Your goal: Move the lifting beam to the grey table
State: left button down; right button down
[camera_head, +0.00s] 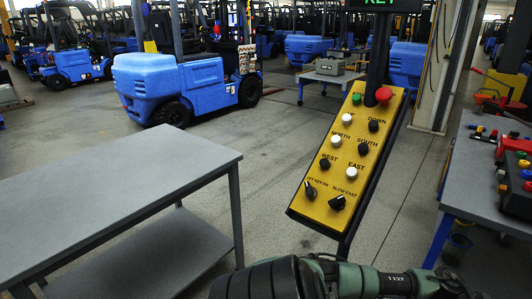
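A grey table (110,185) with a bare top and a lower shelf stands at the left. A yellow control panel (346,160) hangs tilted on a dark post in the middle. It has a red button (383,95), a green button (356,99), black and white direction buttons, and two black knobs (325,195) at the bottom. A display (383,3) above it shows "KEY" in green. I see no lifting beam. Green and black links of my arm cross the bottom edge below the panel; no gripper fingers show in the picture.
A second grey-topped table (475,185) with blue legs stands at the right, with red and dark items on it. A blue forklift (190,80) and several more vehicles fill the back. A pillar (442,70) stands behind the panel. Floor between the tables is mostly clear.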

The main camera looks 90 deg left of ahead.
aim_at(96, 194)
jog(key=u, duration=0.45)
jog(key=k+u, duration=0.1)
jog(key=u, duration=0.3)
jog(key=j+u, duration=0.1)
jog(key=u, duration=0.8)
jog(key=j+u, duration=0.1)
jog(key=u, duration=0.35)
jog(key=j+u, duration=0.1)
jog(key=u, duration=0.3)
jog(key=j+u, duration=0.1)
jog(key=u, duration=0.35)
jog(key=i+u, duration=0.15)
jog(key=u, duration=0.25)
jog(key=i+l+u, duration=0.1)
jog(key=u, duration=0.25)
jog(key=i+l+u, duration=0.1)
jog(key=u, duration=0.3)
jog(key=i+l+u, duration=0.35)
jog(key=i+l, duration=0.25)
jog(key=i, duration=0.55)
